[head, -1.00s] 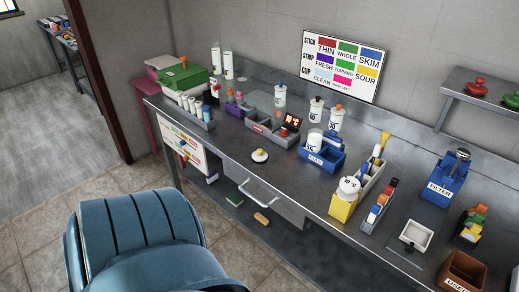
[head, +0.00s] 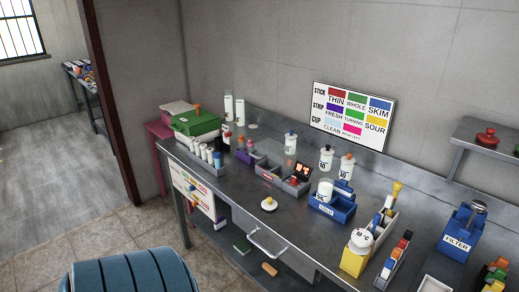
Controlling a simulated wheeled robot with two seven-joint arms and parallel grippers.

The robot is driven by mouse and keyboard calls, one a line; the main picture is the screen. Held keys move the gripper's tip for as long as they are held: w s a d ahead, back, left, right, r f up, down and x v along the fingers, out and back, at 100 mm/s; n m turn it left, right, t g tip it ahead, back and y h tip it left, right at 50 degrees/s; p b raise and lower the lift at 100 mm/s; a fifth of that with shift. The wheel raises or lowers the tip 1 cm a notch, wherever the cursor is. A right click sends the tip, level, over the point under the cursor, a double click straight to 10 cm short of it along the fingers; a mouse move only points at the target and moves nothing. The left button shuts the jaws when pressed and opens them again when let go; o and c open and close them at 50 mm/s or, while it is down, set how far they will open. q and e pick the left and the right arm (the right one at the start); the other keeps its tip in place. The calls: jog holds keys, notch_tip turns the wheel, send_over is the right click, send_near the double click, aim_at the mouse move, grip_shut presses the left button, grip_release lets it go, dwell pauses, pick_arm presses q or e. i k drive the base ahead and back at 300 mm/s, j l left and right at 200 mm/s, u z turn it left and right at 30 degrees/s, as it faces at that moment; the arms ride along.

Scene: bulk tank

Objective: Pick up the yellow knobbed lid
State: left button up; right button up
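A small round white lid with a yellow knob (head: 269,204) lies on the grey metal bench, near its front edge and above the drawer handle. It is uncovered on all sides in the head view. Neither of my grippers shows in this view, so I cannot see how they stand to the lid.
The grey bench (head: 232,203) is clear around the lid. Behind it stand a grey divided tray (head: 292,190) and a blue caddy (head: 343,213). A yellow box (head: 352,262) is to the right. A drawer handle (head: 266,245) juts out in front. A blue rounded seat (head: 130,274) is at lower left.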

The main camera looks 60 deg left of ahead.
aim_at(269, 203)
jog(key=u, duration=1.7)
